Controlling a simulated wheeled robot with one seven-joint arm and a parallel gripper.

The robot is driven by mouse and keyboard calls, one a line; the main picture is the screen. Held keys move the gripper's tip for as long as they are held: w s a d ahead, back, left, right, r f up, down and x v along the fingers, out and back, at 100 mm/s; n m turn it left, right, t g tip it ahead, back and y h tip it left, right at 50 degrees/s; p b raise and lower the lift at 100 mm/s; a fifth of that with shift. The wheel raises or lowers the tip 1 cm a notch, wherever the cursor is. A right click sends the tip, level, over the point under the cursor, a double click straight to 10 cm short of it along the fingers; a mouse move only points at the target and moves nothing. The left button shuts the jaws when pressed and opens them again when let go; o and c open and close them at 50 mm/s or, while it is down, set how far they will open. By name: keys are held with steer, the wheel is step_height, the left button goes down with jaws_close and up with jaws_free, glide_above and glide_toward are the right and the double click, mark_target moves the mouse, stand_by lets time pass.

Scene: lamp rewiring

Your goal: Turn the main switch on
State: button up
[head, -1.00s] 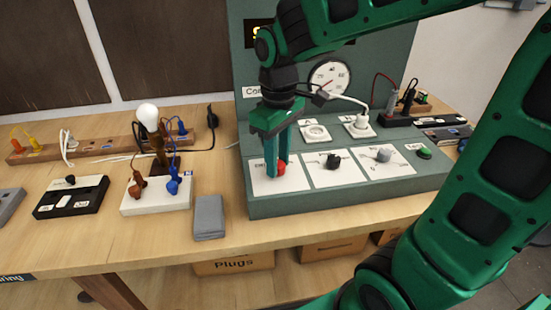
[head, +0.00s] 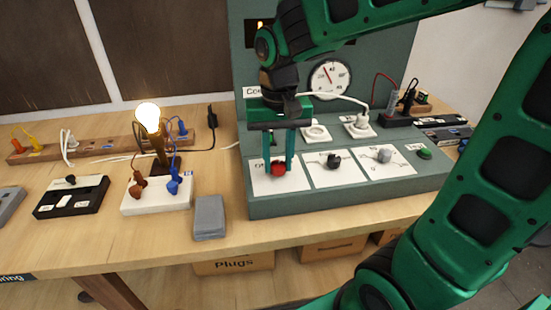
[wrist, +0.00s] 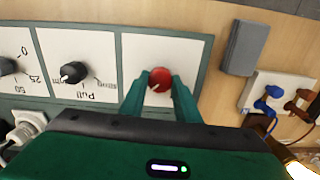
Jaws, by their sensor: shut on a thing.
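The main switch is a red knob (head: 278,168) on a white plate at the left end of the green control panel. It also shows in the wrist view as a red round knob (wrist: 160,80) with a light mark on its face. My gripper (head: 279,166) points down at the panel, its two teal fingers on either side of the knob and shut on it. In the wrist view the fingertips (wrist: 160,78) flank the knob. The lamp bulb (head: 148,115) on its stand glows warm yellow.
Black (head: 333,161) and grey (head: 384,155) knobs sit to the right on the panel, with a green button (head: 424,153) beyond. A grey box (head: 209,217) lies on the table left of the panel. A white socket base (head: 156,197) with brown and blue plugs stands further left.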

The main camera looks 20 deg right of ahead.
mark_target(277, 164)
steer(key=shift+w+r+m, duration=0.1)
steer(key=shift+w+m, duration=0.05)
steer(key=shift+m, duration=0.25)
steer(key=o, duration=1)
steer(key=shift+o, duration=0.2)
step_height(277, 164, up, 11)
steer(key=shift+f, duration=0.2)
